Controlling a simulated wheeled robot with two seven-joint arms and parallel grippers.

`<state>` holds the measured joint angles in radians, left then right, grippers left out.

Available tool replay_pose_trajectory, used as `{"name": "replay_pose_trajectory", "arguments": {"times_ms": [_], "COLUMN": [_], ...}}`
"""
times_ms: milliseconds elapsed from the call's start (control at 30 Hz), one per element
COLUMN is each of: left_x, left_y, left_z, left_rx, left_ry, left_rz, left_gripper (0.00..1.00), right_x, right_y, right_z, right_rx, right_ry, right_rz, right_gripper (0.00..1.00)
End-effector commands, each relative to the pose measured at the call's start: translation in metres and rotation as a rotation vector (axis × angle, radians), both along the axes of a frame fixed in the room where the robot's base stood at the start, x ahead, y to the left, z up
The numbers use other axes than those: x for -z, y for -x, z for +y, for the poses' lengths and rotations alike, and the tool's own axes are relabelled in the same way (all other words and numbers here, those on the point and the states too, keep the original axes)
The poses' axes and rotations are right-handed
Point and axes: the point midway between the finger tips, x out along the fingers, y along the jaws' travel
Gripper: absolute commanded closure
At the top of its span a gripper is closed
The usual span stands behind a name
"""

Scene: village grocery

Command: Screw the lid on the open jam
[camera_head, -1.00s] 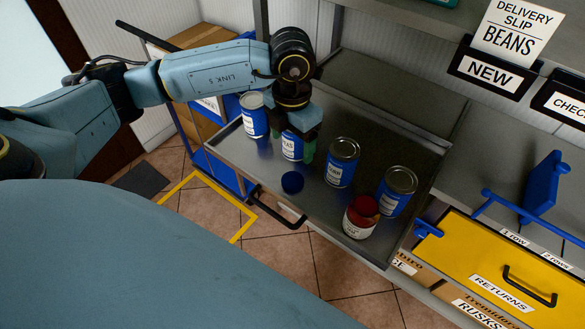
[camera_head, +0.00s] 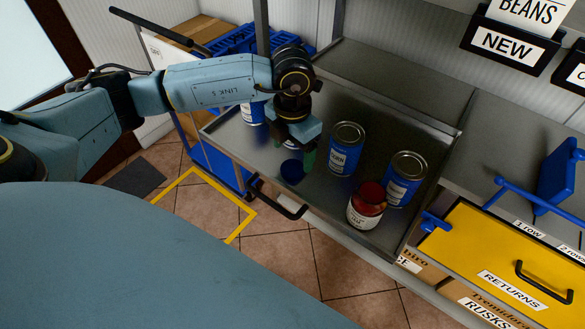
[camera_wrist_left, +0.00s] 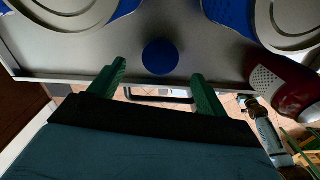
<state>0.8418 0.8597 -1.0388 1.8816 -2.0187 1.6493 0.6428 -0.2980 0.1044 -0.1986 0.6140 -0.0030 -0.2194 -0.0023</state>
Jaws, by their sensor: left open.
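A small round blue lid (camera_head: 292,172) lies on the grey metal tray (camera_head: 232,148) near its front edge. It also shows in the left wrist view (camera_wrist_left: 160,57), centred between and beyond my fingers. My left gripper (camera_head: 298,158), with green fingers, is open and close beside the lid, pointing down; the same gripper (camera_wrist_left: 158,72) shows empty in the wrist view. The jam jar (camera_head: 366,206), red with a white label, stands upright at the tray's front right. It shows partly at the right of the wrist view (camera_wrist_left: 284,88).
Blue cans stand on the tray: one (camera_head: 346,150) behind the lid, one (camera_head: 405,180) behind the jar, and one (camera_head: 252,113) at left. Another is mostly hidden by my gripper. A yellow returns drawer (camera_head: 490,262) is at right.

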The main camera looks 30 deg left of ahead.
Motion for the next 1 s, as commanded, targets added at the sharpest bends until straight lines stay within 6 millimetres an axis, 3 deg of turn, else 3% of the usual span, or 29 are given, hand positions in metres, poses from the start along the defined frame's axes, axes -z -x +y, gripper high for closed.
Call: {"name": "replay_pose_trajectory", "arguments": {"times_ms": [167, 333, 733, 1000], "left_x": [0.026, 0.047, 0.049, 0.049], "left_y": [-0.001, -0.002, -0.002, -0.002], "left_z": [-0.001, -0.001, -0.001, -0.001], "left_rx": [0.0, 0.0, 0.001, 0.0], "left_ry": [0.0, 0.0, 0.0, 0.0], "left_rz": [0.002, 0.001, 0.001, 0.001], "left_gripper": [0.23, 0.23, 0.23, 0.59], "right_x": [0.019, 0.033, 0.032, 0.032], "right_y": [-0.001, -0.002, -0.001, -0.001], "right_z": [-0.001, -0.02, -0.02, -0.02], "right_rx": [-0.004, -0.015, -0.02, -0.02], "right_ry": [0.002, 0.027, 0.024, 0.025], "right_rz": [0.0, -0.001, -0.012, -0.012], "right_gripper": [0.64, 0.64, 0.64, 0.64]}}
